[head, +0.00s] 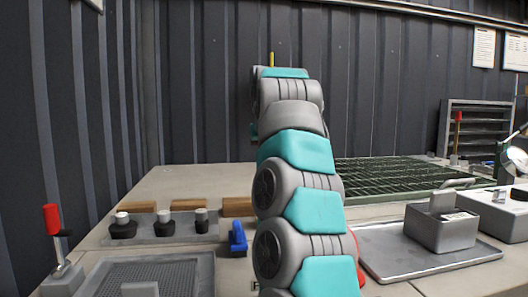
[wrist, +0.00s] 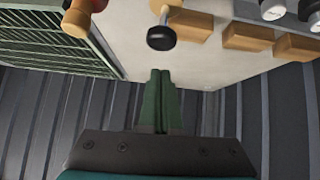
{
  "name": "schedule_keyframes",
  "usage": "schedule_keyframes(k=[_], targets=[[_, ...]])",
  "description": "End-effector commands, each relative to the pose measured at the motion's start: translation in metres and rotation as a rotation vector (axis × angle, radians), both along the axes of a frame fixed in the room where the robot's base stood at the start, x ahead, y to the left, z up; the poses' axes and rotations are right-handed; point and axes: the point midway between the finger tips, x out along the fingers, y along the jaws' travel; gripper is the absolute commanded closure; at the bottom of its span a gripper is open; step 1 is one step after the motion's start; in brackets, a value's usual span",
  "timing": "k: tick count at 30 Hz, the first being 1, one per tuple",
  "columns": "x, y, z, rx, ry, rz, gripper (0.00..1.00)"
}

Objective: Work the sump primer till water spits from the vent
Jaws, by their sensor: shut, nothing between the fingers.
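My gripper (wrist: 160,75) shows in the wrist view with its two green fingers together and nothing between them. Just beyond the tips is a round black knob (wrist: 161,38) on a pale stem; the fingers look apart from it. I cannot tell if this knob is the primer. At the top left of the wrist view is a red and brass fitting (wrist: 76,20), partly cut off. In the head view my own arm hides the gripper and what is in front of it. No water shows, and I cannot pick out the vent.
A red-handled lever (head: 52,220) stands at the left and another (head: 458,130) at the back right. A green grating (head: 400,178) covers the back right. Black-based knobs (head: 164,224), a blue clip (head: 238,239) and a grey box (head: 440,228) on a tray (head: 385,268) are nearer.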

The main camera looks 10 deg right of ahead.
Motion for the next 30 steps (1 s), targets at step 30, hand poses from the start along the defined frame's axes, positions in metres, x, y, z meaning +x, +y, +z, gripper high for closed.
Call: schedule_keyframes(k=[30], targets=[[0.001, -0.001, -0.035, -0.001, 0.003, 0.001, 1.0]])
